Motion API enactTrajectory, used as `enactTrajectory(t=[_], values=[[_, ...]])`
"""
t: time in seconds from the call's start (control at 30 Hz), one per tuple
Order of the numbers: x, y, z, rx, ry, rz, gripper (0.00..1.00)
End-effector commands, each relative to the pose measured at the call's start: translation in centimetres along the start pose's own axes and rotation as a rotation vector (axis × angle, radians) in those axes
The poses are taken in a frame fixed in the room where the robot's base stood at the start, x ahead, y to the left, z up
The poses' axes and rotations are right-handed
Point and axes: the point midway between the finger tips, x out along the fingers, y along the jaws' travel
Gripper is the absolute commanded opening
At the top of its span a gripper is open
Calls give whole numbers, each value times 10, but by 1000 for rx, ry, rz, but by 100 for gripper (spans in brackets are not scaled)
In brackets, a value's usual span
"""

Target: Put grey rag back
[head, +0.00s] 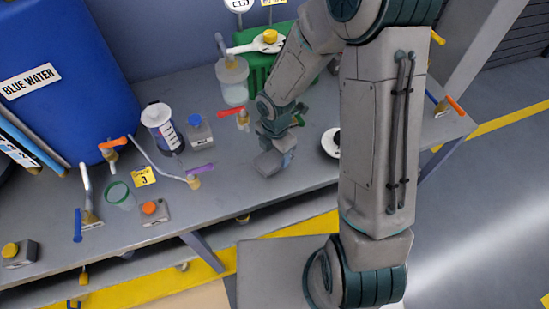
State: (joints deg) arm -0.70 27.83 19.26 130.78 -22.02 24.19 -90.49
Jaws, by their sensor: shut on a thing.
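My gripper (278,146) reaches down over the grey bench, right of its middle. It is shut on the grey rag (267,163), a small grey bundle just under the fingers. The rag is at or just above the bench top; I cannot tell if it touches. My fingers and wrist partly hide its upper side.
The bench (230,190) has bare room left of and below the rag. Nearby are an orange-red-handled valve (241,117), a clear jar (232,82), a purple-handled valve (199,170) and a white round item (331,142). A blue tank (70,60) stands left.

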Motion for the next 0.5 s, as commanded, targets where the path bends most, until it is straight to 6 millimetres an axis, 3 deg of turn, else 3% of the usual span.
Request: enactTrajectory(t=[0.33,0.5], values=[[34,3,1,-1,1,-2,40],[42,3,1,1,0,0,40]])
